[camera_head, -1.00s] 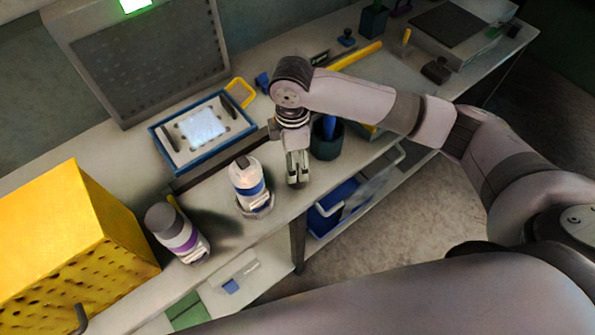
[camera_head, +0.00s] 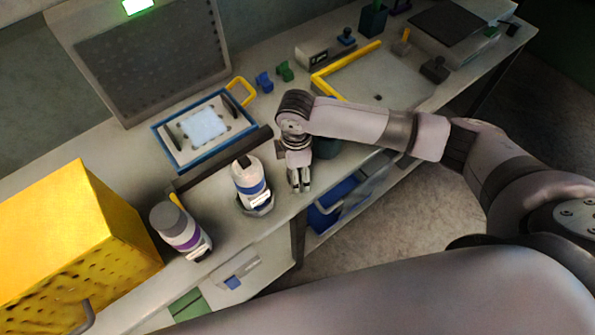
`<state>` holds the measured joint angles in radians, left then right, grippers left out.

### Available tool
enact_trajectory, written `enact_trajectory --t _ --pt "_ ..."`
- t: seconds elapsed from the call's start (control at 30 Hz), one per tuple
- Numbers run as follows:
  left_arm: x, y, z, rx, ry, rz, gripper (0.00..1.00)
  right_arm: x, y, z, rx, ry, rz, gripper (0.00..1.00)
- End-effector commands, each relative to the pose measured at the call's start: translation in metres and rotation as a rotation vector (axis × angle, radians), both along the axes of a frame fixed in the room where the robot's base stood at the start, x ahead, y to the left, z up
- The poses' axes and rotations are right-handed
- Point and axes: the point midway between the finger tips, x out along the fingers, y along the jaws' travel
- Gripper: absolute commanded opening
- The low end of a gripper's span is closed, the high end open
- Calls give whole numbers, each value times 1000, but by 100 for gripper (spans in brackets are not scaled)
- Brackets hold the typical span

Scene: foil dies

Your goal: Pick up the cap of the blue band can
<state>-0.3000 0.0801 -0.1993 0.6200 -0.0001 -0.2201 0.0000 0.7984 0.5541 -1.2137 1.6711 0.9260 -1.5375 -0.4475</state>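The blue band can (camera_head: 251,190) stands upright on the bench, left of the middle. It is white with a blue band and a pale label. Its pale cap (camera_head: 242,164) is on top, with a dark mark at its upper edge. My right gripper (camera_head: 300,188) hangs just right of the can, fingers pointing down, apart from the cap. No object shows between its fingers, but how far they are parted is too small to tell. My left gripper is not in view.
A purple band can (camera_head: 178,230) with a grey cap stands left of the blue band can. A yellow perforated box (camera_head: 75,245) fills the left. A blue-rimmed tray (camera_head: 165,147) lies behind. The bench's front edge is close.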

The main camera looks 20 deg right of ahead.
Motion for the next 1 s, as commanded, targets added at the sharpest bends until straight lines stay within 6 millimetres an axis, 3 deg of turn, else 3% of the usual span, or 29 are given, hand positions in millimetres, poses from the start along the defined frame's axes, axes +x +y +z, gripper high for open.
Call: enact_trajectory --t 0.4,0.77,1.0 --pt "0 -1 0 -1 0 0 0 0 0 1 0 -1 0 37" --pt "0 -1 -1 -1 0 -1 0 1 0 8 2 -2 -1 37" --pt "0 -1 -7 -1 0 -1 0 2 0 44 2 -6 1 37"
